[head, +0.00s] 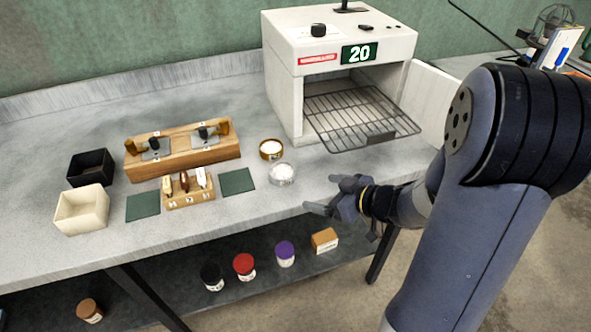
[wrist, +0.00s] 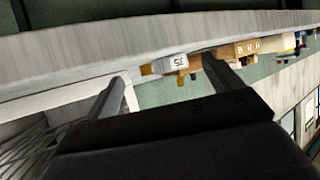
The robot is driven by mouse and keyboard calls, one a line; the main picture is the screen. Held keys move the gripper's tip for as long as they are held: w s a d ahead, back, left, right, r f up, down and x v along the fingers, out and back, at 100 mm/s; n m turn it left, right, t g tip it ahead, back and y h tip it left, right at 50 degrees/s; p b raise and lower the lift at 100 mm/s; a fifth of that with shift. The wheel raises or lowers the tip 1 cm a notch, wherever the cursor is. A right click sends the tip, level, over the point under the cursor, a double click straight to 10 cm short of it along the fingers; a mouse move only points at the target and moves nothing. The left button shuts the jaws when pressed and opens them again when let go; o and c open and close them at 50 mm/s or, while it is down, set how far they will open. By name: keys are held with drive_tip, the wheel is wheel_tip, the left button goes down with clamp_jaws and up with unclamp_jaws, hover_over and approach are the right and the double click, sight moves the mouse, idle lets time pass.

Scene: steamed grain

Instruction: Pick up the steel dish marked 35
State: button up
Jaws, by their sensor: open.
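The steel dish (head: 282,174) holds pale grain and stands on the bench in front of the brass dish (head: 271,150). Its mark is too small to read in the head view. In the wrist view, which is upside down, the steel dish (wrist: 176,63) shows a label that seems to read 35. It lies beyond my fingertips and between them in the picture. My gripper (head: 322,193) is open and empty, to the right of the steel dish near the bench's front edge, apart from it. My two fingers also show in the wrist view (wrist: 165,78).
A white oven (head: 290,85) marked 20 stands behind, its door open and wire rack (head: 350,112) pulled out. Left of the dish are a green mat (head: 237,181), a small wooden holder (head: 190,203) and a long wooden stand (head: 183,153). Jars stand on the lower shelf (head: 190,290).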

sight(293, 177)
drive_tip(key=shift+w+a+f+g, duration=0.1)
drive_tip(key=shift+w+a+g, duration=0.1)
drive_tip(key=shift+a+g, duration=0.15)
drive_tip(key=w+a, duration=0.2)
drive_tip(key=a, duration=0.1)
drive_tip(key=w+a, duration=0.3)
drive_tip(key=shift+a, duration=0.1)
drive_tip(key=w+a, duration=0.2)
drive_tip(key=shift+w+a+f, duration=0.1)
drive_tip(key=shift+w+a, duration=0.1)
drive_tip(key=shift+a, duration=0.2)
drive_tip(key=shift+w+a+f, duration=0.15)
drive_tip(key=shift+w+a, duration=0.1)
drive_tip(key=c, duration=1.1)
